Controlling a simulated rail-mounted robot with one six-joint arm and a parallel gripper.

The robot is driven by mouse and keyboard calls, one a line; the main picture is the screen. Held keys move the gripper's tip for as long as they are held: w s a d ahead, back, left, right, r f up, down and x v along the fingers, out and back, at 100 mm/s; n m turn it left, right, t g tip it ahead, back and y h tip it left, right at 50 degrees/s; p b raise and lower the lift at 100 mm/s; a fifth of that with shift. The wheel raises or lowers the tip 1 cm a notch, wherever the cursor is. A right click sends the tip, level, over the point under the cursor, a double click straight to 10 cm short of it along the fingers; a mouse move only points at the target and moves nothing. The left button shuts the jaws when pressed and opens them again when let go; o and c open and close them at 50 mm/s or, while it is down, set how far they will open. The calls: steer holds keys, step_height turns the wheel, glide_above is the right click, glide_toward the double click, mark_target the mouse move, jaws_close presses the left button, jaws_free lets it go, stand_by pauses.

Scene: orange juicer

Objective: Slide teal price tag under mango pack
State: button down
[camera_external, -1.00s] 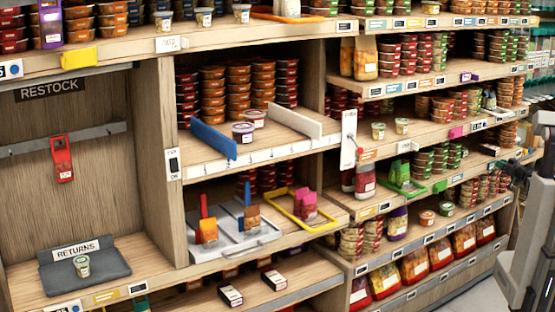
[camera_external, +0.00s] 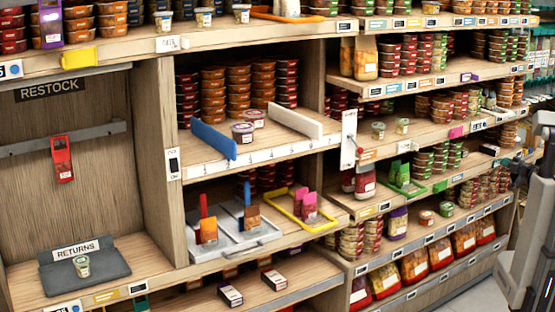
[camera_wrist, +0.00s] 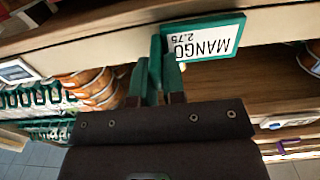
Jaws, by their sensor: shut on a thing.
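The teal price tag (camera_wrist: 203,42) shows in the wrist view as a white card in a teal frame. It reads MANGO 2.75 and appears upside down. My gripper (camera_wrist: 158,72) is shut on the tag's teal part at its left side and holds it in front of a pale wooden shelf edge. The fingertips are partly covered by the dark gripper body. I cannot pick out the mango pack for sure in either view. In the external view my gripper and the held tag cannot be made out.
In the wrist view, stacked orange tubs (camera_wrist: 95,85) stand at the left and another tub (camera_wrist: 311,58) at the right edge. Bare wood shows between them. In the external view, packed shelves hold tubs and bags (camera_external: 414,265). The returns mat (camera_external: 85,262) lies at lower left.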

steer(key=w+d, duration=0.2)
steer(key=d, duration=0.1)
steer(key=shift+a, duration=0.1)
steer(key=c, duration=1.2)
jaws_free()
steer(key=v, duration=1.1)
